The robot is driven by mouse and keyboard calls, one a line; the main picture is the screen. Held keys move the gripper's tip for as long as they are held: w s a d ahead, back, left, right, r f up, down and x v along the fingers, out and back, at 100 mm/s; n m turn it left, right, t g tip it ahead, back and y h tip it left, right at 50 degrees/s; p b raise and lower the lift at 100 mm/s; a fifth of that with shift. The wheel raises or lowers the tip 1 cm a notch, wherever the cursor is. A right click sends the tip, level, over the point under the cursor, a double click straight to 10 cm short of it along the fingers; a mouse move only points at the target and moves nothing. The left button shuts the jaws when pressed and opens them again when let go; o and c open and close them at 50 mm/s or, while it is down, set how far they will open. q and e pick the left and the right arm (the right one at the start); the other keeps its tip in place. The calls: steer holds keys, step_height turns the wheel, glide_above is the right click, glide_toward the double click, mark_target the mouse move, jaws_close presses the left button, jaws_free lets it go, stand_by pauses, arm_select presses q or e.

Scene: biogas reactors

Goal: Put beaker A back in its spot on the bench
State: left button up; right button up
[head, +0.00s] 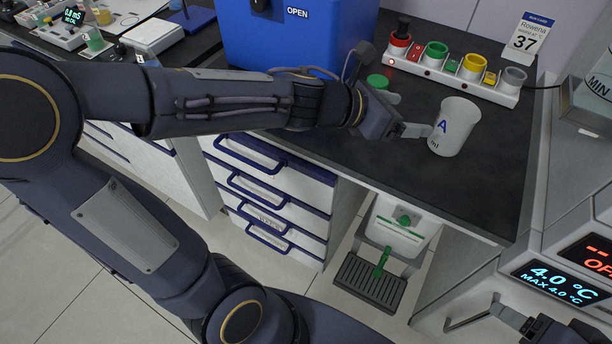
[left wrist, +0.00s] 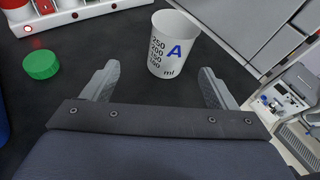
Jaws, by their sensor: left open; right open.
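Beaker A (head: 454,128) is a white cup with a blue letter A, standing upright on the dark bench top (head: 345,137). In the left wrist view the beaker (left wrist: 172,45) also shows volume marks and stands just beyond my fingertips, roughly between their lines. My left gripper (head: 412,114) is open and empty, left of the beaker; in the left wrist view its two fingers (left wrist: 158,76) are spread apart. In the head view one fingertip appears close to the beaker's side; I cannot tell if it touches. My right gripper (head: 474,316) is open, low at the bottom right, partly cut off.
A white rack (head: 430,77) with coloured caps stands behind the beaker. A green cap (left wrist: 41,64) lies on the bench left of the beaker. A blue box (head: 290,35) stands behind my left arm. A unit with a temperature display (head: 560,280) is at right.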

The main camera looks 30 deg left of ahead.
arm_select(q)
steer(key=s+a+n+y, duration=0.2)
steer(key=a+n, duration=0.3)
steer(key=n, duration=0.4)
steer(key=s+a+f+n+y, duration=0.1)
steer(key=s+a+n+y, duration=0.2)
steer(key=a+n, duration=0.3)
steer(key=s+a+f+n+t+y, duration=0.1)
steer(key=a+n, duration=0.4)
steer(key=n, duration=0.7)
steer(key=shift+s+a+y, duration=0.2)
steer(key=shift+s+y, duration=0.15)
steer(key=shift+y, duration=0.35)
steer(key=shift+s+a+y, duration=0.15)
steer(key=shift+s+y, duration=0.2)
steer(key=shift+y, duration=0.35)
steer(key=s+d+f+n+g+h, duration=0.1)
steer(key=s+d+f+n+g, duration=0.1)
steer(key=s+n, duration=0.5)
steer(key=s+d+f+n+g+h, duration=0.2)
steer(key=s+d+f+n+g, duration=0.1)
steer(key=s+n, duration=0.5)
steer(key=f+n, duration=0.1)
steer(key=n, duration=0.2)
steer(key=shift+d+f+g+h, duration=0.15)
steer(key=shift+f+g+h, duration=0.15)
steer(key=shift+f, duration=0.1)
steer(key=shift+s, duration=0.1)
